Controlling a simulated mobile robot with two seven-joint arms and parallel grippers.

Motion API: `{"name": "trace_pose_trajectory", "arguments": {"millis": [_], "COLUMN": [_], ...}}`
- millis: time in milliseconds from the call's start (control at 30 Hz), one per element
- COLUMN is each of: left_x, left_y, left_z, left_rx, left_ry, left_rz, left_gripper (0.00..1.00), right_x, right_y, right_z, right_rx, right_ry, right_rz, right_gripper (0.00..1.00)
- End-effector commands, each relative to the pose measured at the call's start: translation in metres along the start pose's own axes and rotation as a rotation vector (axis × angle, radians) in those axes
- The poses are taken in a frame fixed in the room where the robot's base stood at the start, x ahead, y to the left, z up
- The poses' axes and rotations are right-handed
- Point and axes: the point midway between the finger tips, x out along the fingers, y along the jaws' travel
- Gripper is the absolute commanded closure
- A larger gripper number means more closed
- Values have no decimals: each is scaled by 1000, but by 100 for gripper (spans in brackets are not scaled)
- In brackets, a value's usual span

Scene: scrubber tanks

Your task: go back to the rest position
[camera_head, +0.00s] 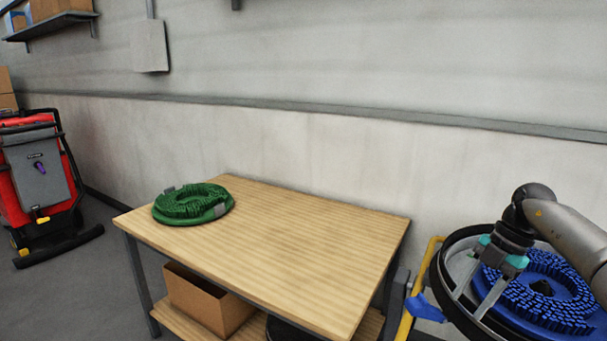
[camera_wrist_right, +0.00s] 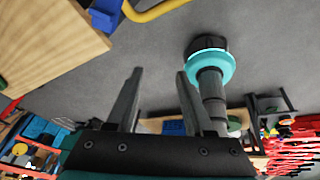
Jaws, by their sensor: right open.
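My right gripper (camera_head: 468,303) is at the lower right of the head view, on the arm that comes in from the right edge. Its two fingers point down and left, in front of a blue round brush (camera_head: 545,290) in a black-rimmed round holder. In the right wrist view the gripper (camera_wrist_right: 158,73) shows two fingers apart, with nothing between them but grey floor. I cannot tell whether it touches the black rim. My left gripper is not in view.
A wooden table (camera_head: 290,235) stands in the middle with a green round brush (camera_head: 193,203) on it. A cardboard box (camera_head: 205,300) sits on its lower shelf. A yellow bar (camera_head: 420,285) is right of the table. A red cleaning machine (camera_head: 40,180) stands left, by the wall.

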Motion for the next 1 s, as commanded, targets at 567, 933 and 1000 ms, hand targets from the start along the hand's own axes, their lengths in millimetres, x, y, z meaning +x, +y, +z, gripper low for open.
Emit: {"name": "trace_pose_trajectory", "arguments": {"millis": [567,933,1000], "left_x": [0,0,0], "left_y": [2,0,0], "left_z": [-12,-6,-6], "left_rx": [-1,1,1], "left_ry": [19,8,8], "left_rz": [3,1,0], "left_gripper": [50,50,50], "right_x": [217,375,406], "right_y": [75,-49,-92], "right_z": [-83,-47,-45], "right_rx": [142,895,1039], "right_ry": [416,211,138], "right_rz": [750,954,919], "right_gripper": [48,48,48]}}
